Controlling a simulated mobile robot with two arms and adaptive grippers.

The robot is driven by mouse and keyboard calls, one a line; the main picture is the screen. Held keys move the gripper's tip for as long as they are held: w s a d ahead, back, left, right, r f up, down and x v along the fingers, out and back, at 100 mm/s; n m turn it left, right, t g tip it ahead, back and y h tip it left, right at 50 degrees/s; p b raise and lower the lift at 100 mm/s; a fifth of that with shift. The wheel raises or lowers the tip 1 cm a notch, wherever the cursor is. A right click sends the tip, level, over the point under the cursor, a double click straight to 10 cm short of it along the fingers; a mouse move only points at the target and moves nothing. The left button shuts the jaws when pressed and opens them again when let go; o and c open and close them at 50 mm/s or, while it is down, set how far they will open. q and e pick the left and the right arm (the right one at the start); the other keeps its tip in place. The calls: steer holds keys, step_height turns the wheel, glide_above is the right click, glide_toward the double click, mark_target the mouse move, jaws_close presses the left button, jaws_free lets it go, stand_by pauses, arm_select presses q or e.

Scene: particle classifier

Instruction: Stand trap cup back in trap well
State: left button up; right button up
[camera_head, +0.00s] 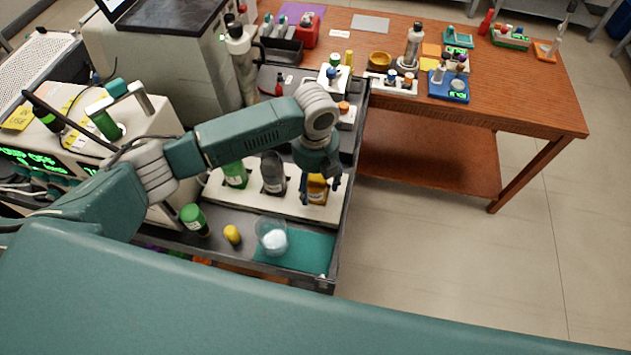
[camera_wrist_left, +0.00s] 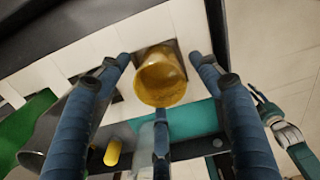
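An amber cup (camera_head: 317,190), which I take to be the trap cup, stands about upright at the right end of the pale rack (camera_head: 215,193) on the dark cart. In the left wrist view the amber cup (camera_wrist_left: 161,80) has its open mouth toward the camera and its base at a dark square well (camera_wrist_left: 177,48). My left gripper (camera_head: 320,182) is low over the cup. Its fingers (camera_wrist_left: 160,75) are spread on both sides and at the front of it, with small gaps showing. How deep the base sits is hidden.
A green cup (camera_head: 234,173) and a grey cup (camera_head: 272,172) stand in the rack to the left. In front are a green-capped bottle (camera_head: 194,219), a yellow piece (camera_head: 232,234), a clear beaker (camera_head: 272,238) and a teal mat (camera_head: 305,252). Free floor lies right of the cart.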

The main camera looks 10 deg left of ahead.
mark_target(316, 182)
arm_select(q)
steer(key=shift+r, duration=0.1)
step_height(316, 182, up, 12)
steer(key=b, duration=0.3)
stand_by(0.3)
steer(key=shift+r, duration=0.1)
